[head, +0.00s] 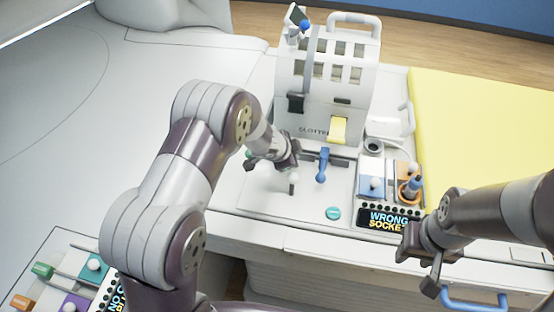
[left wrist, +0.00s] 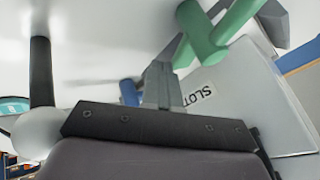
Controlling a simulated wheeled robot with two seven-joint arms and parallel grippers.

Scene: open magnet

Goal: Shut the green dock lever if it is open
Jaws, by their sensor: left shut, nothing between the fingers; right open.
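The green dock lever (left wrist: 212,38) shows large in the left wrist view, with a thick bar and a crosspiece. In the head view only a small green part (head: 248,154) shows; my left gripper hides the rest. I cannot tell if it is open or shut. My left gripper (head: 282,160) is shut and empty beside the lever. Its fingers (left wrist: 160,85) lie close below the lever's end in the left wrist view; touching or apart is unclear. My right gripper (head: 424,272) is open and empty at the front edge, right of the display.
A white slotted dock unit (head: 327,75) stands behind. A blue lever (head: 322,165) and a dark post with a white ball (head: 293,184) stand close by. A "WRONG SOCKET" display (head: 389,218) is to the right. A yellow mat (head: 480,130) lies beyond.

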